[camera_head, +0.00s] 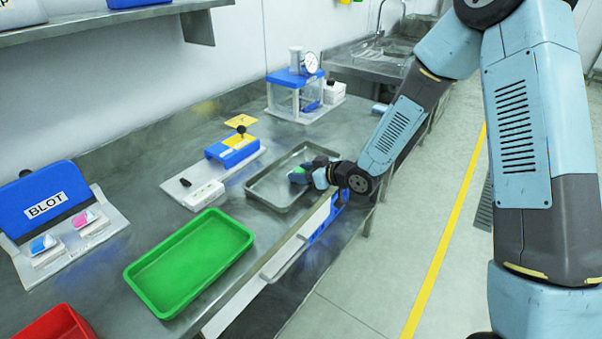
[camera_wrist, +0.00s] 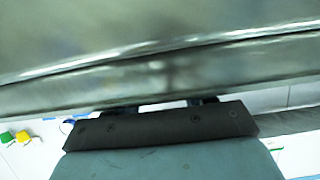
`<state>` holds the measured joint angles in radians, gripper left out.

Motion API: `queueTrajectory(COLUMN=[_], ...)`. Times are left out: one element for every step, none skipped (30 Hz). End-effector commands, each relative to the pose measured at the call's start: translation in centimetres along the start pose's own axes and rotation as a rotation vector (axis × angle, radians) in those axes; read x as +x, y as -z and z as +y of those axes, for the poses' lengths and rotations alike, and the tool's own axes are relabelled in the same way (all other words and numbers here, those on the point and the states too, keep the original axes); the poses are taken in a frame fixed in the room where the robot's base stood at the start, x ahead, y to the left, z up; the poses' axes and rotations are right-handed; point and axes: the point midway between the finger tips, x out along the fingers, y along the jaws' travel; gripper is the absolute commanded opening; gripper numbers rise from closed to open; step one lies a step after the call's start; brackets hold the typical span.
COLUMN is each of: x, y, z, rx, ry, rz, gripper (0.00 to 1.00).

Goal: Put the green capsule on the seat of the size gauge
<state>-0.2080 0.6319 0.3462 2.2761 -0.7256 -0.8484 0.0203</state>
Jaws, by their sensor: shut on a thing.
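My gripper (camera_head: 298,176) reaches low into the shallow metal tray (camera_head: 262,193) in the middle of the bench. It is shut on a small green thing, which looks like the green capsule (camera_head: 307,166). Most of the capsule is hidden by the gripper. In the wrist view, metal surfaces fill the upper part, and the fingertips and capsule cannot be made out. I cannot tell for sure which device is the size gauge. A clear box with a blue top and a round dial (camera_head: 310,63) stands at the back of the bench.
A blue and yellow device with a black knob (camera_head: 240,130) stands left of the metal tray, beside a white block (camera_head: 204,195). A green tray (camera_head: 190,262), a red tray (camera_head: 58,325) and the BLOT stand (camera_head: 45,206) are nearer. The metal tray's raised walls surround my gripper.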

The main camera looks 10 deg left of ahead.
Motion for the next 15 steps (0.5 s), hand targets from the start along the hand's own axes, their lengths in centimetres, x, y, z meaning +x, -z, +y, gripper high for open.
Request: queueTrajectory(x=[0.04,0.04,0.03,0.02,0.01,0.01,0.01,0.01,0.04,0.06,0.09,0.13,0.15,0.18,0.22], y=[-0.17,-0.18,-0.16,-0.15,-0.15,-0.15,-0.16,-0.18,-0.25,-0.32,-0.39,-0.49,-0.57,-0.65,-0.78], z=[0.09,0.11,0.12,0.13,0.14,0.15,0.15,0.16,0.16,0.16,0.17,0.17,0.17,0.17,0.16], rx=[0.001,0.000,0.000,0.000,0.000,0.001,0.001,0.001,0.001,0.001,0.002,0.002,0.002,0.002,0.002], ry=[-0.001,-0.002,-0.002,-0.002,-0.002,-0.003,-0.003,-0.003,-0.003,-0.003,-0.003,-0.003,-0.003,-0.003,-0.003], rz=[0.001,0.001,0.001,0.001,0.001,0.001,0.001,0.001,0.001,0.001,0.000,0.000,0.000,-0.001,-0.001], gripper=[0.24,0.24,0.24,0.24,0.24,0.24,0.24,0.24,0.24,0.24,0.24,0.24,0.24,0.24,0.24])
